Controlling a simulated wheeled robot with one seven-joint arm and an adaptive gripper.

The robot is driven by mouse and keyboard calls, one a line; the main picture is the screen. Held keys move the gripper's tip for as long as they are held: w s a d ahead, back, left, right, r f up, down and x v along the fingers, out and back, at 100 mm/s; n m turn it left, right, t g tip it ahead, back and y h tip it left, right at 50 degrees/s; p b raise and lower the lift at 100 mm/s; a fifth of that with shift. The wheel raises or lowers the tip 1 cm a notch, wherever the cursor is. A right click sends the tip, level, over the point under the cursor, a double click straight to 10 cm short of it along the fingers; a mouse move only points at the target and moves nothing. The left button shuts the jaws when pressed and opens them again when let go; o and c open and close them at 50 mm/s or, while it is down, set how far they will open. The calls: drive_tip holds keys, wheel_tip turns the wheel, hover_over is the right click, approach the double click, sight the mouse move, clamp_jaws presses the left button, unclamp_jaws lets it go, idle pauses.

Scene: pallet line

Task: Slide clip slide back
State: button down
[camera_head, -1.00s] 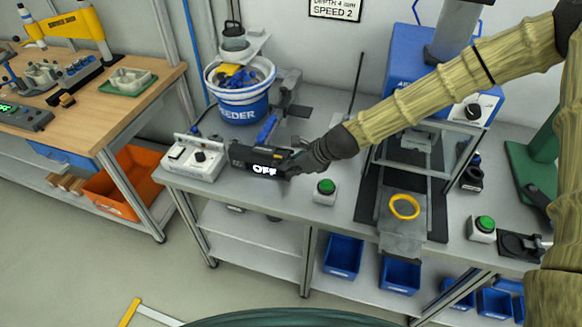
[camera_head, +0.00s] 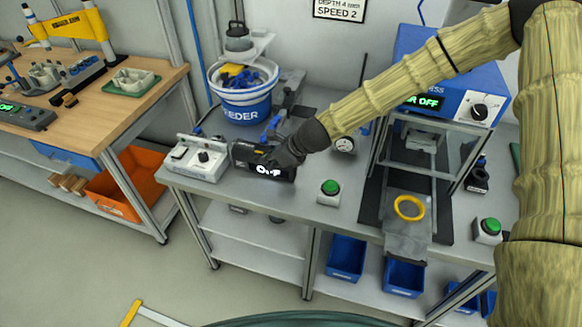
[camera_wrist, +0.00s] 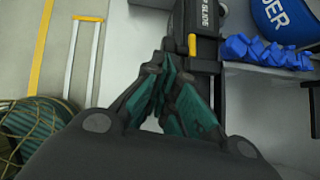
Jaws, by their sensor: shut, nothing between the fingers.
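The clip slide (camera_head: 246,154) is a dark block on the bench with a lit display on its front, partly covered by my gripper. In the wrist view it is a dark rail (camera_wrist: 207,22) with pale lettering, of which "GLIDE" reads, and a small yellow mark (camera_wrist: 192,45). My gripper (camera_head: 281,164) is at the right end of the block in the head view. In the wrist view its green-padded fingers (camera_wrist: 172,72) are together at the rail's near-left side, with nothing seen between them. I cannot tell whether they touch it.
A white control box (camera_head: 196,158) stands just left of the slide. A blue and white feeder bucket (camera_head: 244,108) holding blue parts stands behind it. A green push button (camera_head: 329,188) is to the right, before a press with a yellow ring (camera_head: 409,207). Bare bench lies between.

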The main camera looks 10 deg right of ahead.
drive_tip(key=s+d+f+b+v, duration=0.1)
drive_tip(key=v, duration=1.2)
drive_tip(key=shift+d+f, duration=0.25)
drive_tip(key=shift+f, duration=0.1)
